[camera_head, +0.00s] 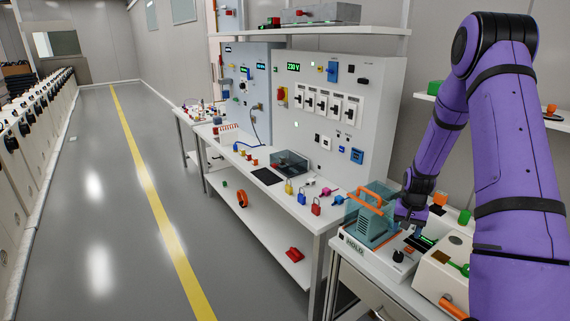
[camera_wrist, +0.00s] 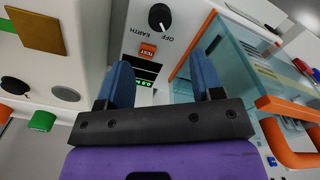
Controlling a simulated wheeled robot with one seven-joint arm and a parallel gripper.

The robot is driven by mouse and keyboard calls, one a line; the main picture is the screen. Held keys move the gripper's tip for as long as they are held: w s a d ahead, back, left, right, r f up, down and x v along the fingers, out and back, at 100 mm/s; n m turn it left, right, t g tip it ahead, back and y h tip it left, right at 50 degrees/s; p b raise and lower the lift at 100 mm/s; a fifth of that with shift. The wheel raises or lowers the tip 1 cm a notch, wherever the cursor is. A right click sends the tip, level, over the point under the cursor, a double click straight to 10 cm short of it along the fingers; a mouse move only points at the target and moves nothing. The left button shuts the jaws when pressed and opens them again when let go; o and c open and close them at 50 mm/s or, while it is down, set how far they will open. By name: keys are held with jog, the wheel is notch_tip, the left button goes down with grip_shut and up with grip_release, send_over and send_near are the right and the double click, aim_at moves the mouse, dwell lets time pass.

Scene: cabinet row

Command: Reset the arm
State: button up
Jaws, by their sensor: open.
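My purple arm (camera_head: 510,150) comes in from the right in the head view and bends down to my gripper (camera_head: 408,222). The gripper is above a white tester (camera_head: 372,258) with a clear teal cover and orange handle (camera_head: 369,197). In the wrist view my gripper (camera_wrist: 162,75) has its two blue fingers apart, with nothing between them. Beyond the fingers are an orange TEST button (camera_wrist: 148,50), a small green display (camera_wrist: 143,82) and a black OFF/EARTH knob (camera_wrist: 159,17). I cannot tell whether the fingertips touch the tester.
A cream box (camera_head: 446,277) stands close on the right of the tester. A bench with coloured padlocks (camera_head: 317,206) and a tall panel (camera_head: 340,110) stand to the left. A shelf (camera_head: 425,97) is behind my arm.

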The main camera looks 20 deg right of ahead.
jog(key=s+a+r+n+t, duration=0.1)
jog(key=s+a+r, duration=0.1)
jog(key=a+r, duration=0.5)
jog(key=s+a+r+n, duration=0.1)
jog(key=a+r, duration=0.1)
jog(key=r, duration=0.8)
jog(key=s+a+r+n+t, duration=0.1)
jog(key=s+a+r+n, duration=0.1)
jog(key=a+r, duration=0.5)
jog(key=s+a+r+n+t, duration=0.1)
jog(key=s+a+r, duration=0.2)
jog(key=s, duration=0.4)
jog(key=s+a+r+n+t, duration=0.1)
jog(key=s+a+r, duration=0.3)
jog(key=s+r, duration=0.2)
jog(key=s+a+r+n+t, duration=0.1)
jog(key=s+a+r+n, duration=0.1)
jog(key=s, duration=0.6)
notch_tip(320, 180, up, 3)
jog(key=shift+s+a+f, duration=0.15)
jog(key=shift+s+a, duration=0.1)
jog(key=shift+a, duration=0.6)
